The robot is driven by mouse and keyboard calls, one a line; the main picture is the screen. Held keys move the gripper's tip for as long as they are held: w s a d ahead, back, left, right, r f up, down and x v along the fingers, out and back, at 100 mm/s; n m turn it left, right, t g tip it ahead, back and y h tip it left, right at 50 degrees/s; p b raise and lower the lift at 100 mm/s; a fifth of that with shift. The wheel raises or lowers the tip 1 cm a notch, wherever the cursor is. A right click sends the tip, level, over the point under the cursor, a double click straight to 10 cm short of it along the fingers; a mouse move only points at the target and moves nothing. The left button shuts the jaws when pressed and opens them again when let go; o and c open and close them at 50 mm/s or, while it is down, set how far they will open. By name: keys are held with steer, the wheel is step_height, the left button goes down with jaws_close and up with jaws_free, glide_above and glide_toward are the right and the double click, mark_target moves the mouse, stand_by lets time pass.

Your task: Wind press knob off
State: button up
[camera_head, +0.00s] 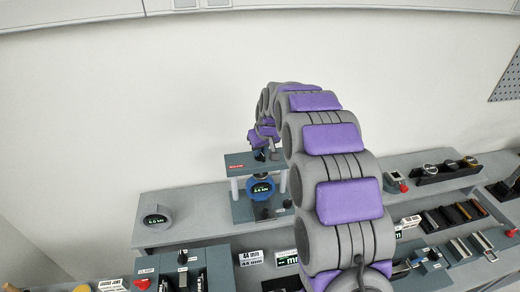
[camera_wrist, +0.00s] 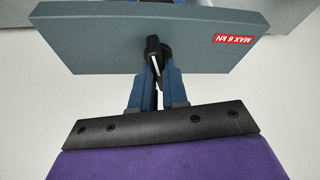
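The press (camera_head: 258,190) stands on the bench left of my arm, with a grey-blue top plate, light posts and a blue round gauge (camera_head: 261,188). In the wrist view the top plate (camera_wrist: 100,38) carries a red "MAX 6 kN" label. The black press knob (camera_wrist: 153,46) has a white pointer line and sits at the plate's edge. My gripper (camera_wrist: 157,75) has its blue fingers on both sides of the knob's narrow part and looks shut on it. The fingertips are partly hidden by the knob. In the head view my gripper (camera_head: 264,150) is just above the plate.
A round gauge (camera_head: 155,219) stands at the bench's left. Dark trays with parts (camera_head: 447,171) lie to the right. Labelled fixtures (camera_head: 184,270) stand at the front left. My arm hides the middle of the bench. The wall behind is clear.

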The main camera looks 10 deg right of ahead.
jaws_close()
steer(key=shift+f+n+b, duration=0.1)
steer(key=shift+n+b, duration=0.2)
steer(key=shift+b, duration=0.05)
steer(key=n+y+b, duration=0.1)
steer(key=n+b, duration=0.1)
steer(key=n, duration=0.1)
steer(key=shift+f, duration=0.1)
steer(key=n+g+y+b, duration=0.1)
steer(key=n+b, duration=0.2)
steer(key=n, duration=0.1)
steer(key=shift+w+d, duration=0.15)
steer(key=shift+r+n+g+y+b, duration=0.2)
steer(key=shift+n+g+y+b, duration=0.45)
steer(key=shift+n, duration=0.85)
